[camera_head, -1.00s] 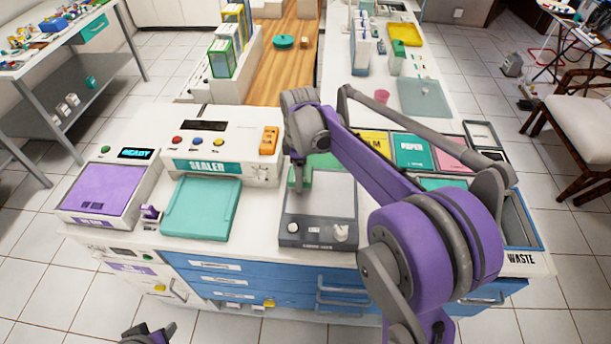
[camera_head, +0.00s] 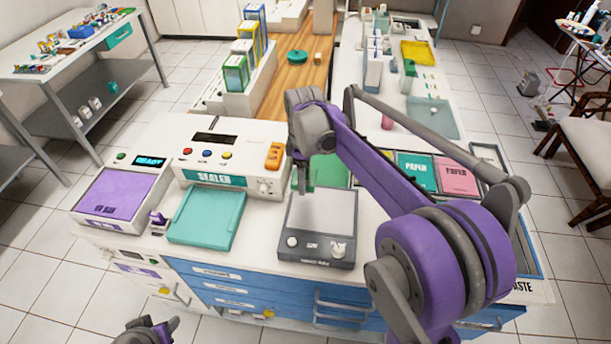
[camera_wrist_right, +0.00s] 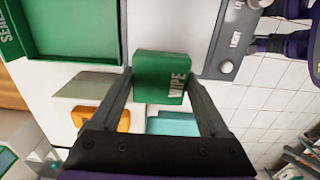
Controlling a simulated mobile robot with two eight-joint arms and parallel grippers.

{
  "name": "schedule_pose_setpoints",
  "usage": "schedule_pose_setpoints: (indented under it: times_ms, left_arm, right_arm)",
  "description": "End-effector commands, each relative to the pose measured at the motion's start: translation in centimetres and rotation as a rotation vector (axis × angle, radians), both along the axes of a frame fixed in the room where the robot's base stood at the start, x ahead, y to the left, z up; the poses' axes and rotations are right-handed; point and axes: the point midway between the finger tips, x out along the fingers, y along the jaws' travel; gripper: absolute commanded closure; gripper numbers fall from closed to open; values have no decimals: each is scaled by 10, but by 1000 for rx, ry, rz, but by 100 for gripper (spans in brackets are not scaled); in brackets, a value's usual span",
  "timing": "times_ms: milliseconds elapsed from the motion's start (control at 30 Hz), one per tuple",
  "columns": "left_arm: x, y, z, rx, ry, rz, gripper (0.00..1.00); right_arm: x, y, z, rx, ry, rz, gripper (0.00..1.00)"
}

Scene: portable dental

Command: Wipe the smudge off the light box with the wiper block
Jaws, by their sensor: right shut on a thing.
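The light box (camera_head: 318,230), a dark-framed box with a grey panel and knobs on its front, sits on the counter in the head view. My right gripper (camera_head: 302,188) is over its far left part. In the right wrist view, the right gripper (camera_wrist_right: 160,85) is shut on the green wiper block (camera_wrist_right: 162,78), marked WIPE. The block overlaps the edge of the light box panel (camera_wrist_right: 180,28); I cannot tell whether it touches. I cannot make out a smudge. My left gripper (camera_head: 146,332) is at the bottom edge, away from the counter; its jaws are unclear.
The sealer (camera_head: 232,150) and its teal tray (camera_head: 206,218) stand left of the light box, with a purple-topped unit (camera_head: 118,192) farther left. A green bin (camera_head: 330,172) lies behind the light box.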

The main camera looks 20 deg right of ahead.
Motion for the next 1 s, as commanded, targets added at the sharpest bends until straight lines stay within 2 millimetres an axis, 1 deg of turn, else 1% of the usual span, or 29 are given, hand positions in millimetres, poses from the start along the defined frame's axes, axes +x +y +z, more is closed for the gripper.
schedule_pose_setpoints:
  times_ms: [267, 567, 867, 1000]
  left_arm:
    - [0, 0, 1, 0, -1, 0, 50]
    - [8, 0, 16, 0, -16, 0, 50]
    - [7, 0, 14, 0, -14, 0, 50]
    - [4, 0, 8, 0, -7, 0, 50]
  right_arm:
    - [0, 0, 1, 0, 0, 0, 73]
    - [1, 0, 25, 0, -4, 0, 73]
    - [-1, 0, 23, 0, 0, -2, 73]
    - [-8, -2, 17, 0, 2, -23, 73]
